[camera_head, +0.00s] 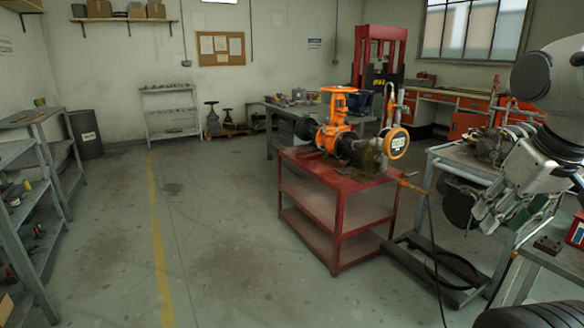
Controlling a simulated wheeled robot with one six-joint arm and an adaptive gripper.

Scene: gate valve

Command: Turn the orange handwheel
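The orange handwheel (339,89) sits level on top of an upright orange gate valve (336,128). The valve has dark pipe ends and stands on a red cart (336,215) in the middle of the room. A round orange-rimmed gauge (397,143) is at the right of the valve. My arm comes in from the right edge, and my gripper (484,212) points down and left, well to the right of the handwheel and lower in the picture. It is apart from the wheel. Its fingers are small and seen at an angle, so their opening is unclear.
A grey metal table (470,165) with machine parts stands behind my gripper. A low dark frame (440,275) and a hanging cable lie right of the red cart. Grey shelves (30,215) line the left. The floor (215,230) left of the cart is clear.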

